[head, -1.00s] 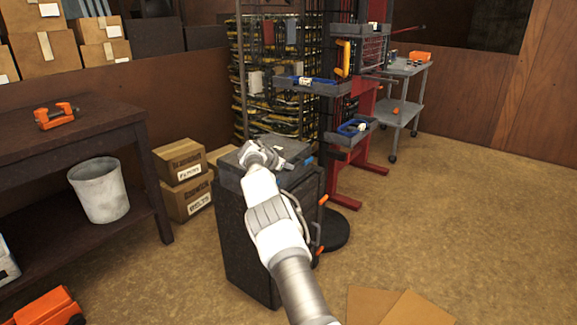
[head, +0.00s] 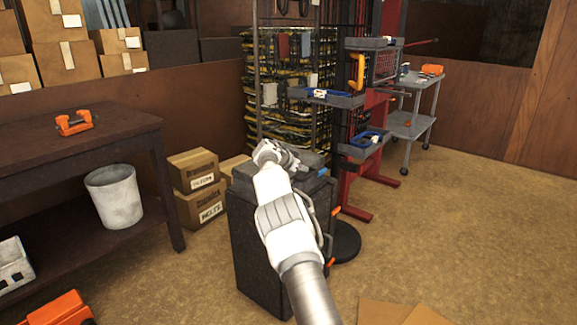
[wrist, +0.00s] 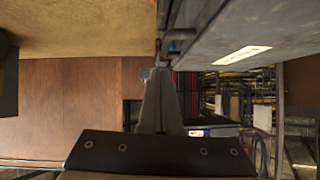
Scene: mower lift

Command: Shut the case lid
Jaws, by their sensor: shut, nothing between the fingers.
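A dark grey case (head: 243,176) appears to sit on top of the black cabinet, mostly hidden behind my arm. I cannot tell how far its lid stands open. My gripper (head: 266,152) is over the case top in the head view. In the wrist view, my gripper's fingers (wrist: 158,100) are together and empty. A grey panel (wrist: 220,35) with a white label lies close beside the fingertips at the upper right. It may be part of the case. Contact between fingers and panel cannot be made out.
The black cabinet (head: 262,255) stands on the floor, with orange-tipped handles on its right side. A workbench (head: 110,133) is at left, with cardboard boxes (head: 200,208) between. A red rack (head: 352,208) and a grey cart (head: 412,128) stand behind. The floor at right is open.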

